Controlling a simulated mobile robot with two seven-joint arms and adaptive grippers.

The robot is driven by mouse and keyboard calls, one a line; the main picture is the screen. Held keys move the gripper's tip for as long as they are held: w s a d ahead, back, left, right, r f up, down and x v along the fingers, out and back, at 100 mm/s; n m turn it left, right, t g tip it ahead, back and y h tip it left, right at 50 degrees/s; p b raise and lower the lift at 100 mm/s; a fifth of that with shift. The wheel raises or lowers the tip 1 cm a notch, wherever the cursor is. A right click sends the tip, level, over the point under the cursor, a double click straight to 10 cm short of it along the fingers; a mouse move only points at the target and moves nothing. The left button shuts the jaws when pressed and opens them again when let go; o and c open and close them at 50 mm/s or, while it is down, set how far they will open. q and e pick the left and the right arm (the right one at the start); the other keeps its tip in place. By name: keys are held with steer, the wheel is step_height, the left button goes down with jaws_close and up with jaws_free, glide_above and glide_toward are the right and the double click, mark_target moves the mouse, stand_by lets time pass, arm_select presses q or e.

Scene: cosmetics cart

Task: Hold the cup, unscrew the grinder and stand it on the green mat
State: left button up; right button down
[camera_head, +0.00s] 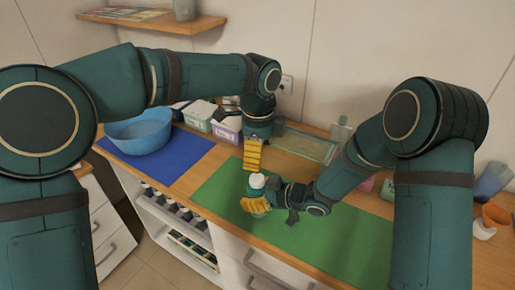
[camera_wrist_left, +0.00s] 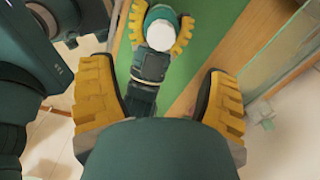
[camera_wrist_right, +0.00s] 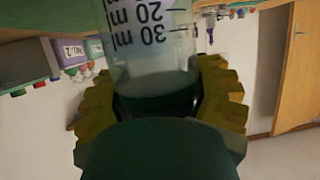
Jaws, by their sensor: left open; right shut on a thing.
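My right gripper (camera_head: 258,204) is shut on a clear cup with millilitre marks (camera_wrist_right: 155,45), seen close in the right wrist view. Above the fingers shows a round white top (camera_head: 257,181), also in the left wrist view (camera_wrist_left: 160,35); I take it for the grinder on the cup, but the joint between them is hidden. The held thing is over the green mat (camera_head: 320,238); I cannot tell whether it touches the mat. My left gripper (camera_head: 253,155) is open and empty, pointing down, behind and above the white top.
Small boxes (camera_head: 228,128) and a glass tray (camera_head: 305,146) line the back near the wall. An orange cup (camera_head: 495,216) is at the far right. The right part of the green mat is clear.

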mark_target(257, 178)
arm_select(q)
steer(key=shift+a+r+m, duration=0.15)
steer(key=shift+r+m, duration=0.15)
steer(key=shift+r, duration=0.2)
step_height(257, 178, down, 12)
steer(key=shift+w+r, duration=0.1)
jaws_close()
steer(key=shift+c, duration=0.9)
jaws_free()
steer(key=shift+r, duration=2.3)
